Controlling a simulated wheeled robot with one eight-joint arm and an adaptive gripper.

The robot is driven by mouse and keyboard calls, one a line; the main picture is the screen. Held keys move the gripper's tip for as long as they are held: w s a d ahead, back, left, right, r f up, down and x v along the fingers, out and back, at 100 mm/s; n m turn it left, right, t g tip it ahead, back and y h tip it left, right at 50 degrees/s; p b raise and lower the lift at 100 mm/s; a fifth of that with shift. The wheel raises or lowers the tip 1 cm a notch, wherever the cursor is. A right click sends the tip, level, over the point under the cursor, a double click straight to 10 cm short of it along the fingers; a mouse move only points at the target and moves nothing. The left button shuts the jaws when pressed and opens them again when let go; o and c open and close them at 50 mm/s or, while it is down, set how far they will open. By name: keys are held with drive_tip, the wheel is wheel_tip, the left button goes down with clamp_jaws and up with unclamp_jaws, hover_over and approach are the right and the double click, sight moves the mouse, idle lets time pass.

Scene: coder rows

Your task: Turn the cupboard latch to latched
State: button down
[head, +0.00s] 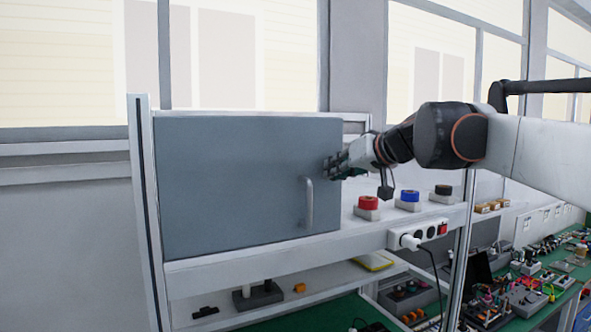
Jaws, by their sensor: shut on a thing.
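The grey cupboard door (235,185) is a flat panel on the shelf frame and appears closed. A light vertical bar handle (309,203) is fixed near its right edge. My gripper (330,167) reaches in from the right and is at the door's right edge, above the handle. Its fingers are shut on the latch, which they hide almost wholly. I cannot tell which way the latch is turned. The gripper is apart from the handle.
Red (368,203), blue (410,196) and black (443,190) knobs on grey bases stand on the shelf right of the cupboard. A white power strip (415,235) is on the shelf's front edge. Cluttered green benches (571,238) lie at right.

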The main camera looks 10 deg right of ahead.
drive_tip(key=shift+m, duration=0.3)
drive_tip(key=shift+d+f+m+t+y+b, duration=0.15)
drive_tip(key=shift+m+y+b, duration=0.65)
drive_tip(key=shift+m, duration=0.95)
drive_tip(key=shift+f+m+t+y+b, duration=0.1)
drive_tip(key=shift+m+t+y+b, duration=0.25)
drive_tip(key=shift+m+y, duration=1.15)
drive_tip(key=shift+d+f+m+t+y+b, duration=0.1)
drive_tip(key=shift+m+y+b, duration=0.6)
drive_tip(key=shift+m, duration=1.35)
drive_tip(key=c, duration=1.7)
unclamp_jaws()
drive_tip(key=shift+w, duration=0.1)
drive_tip(key=shift+r, duration=0.1)
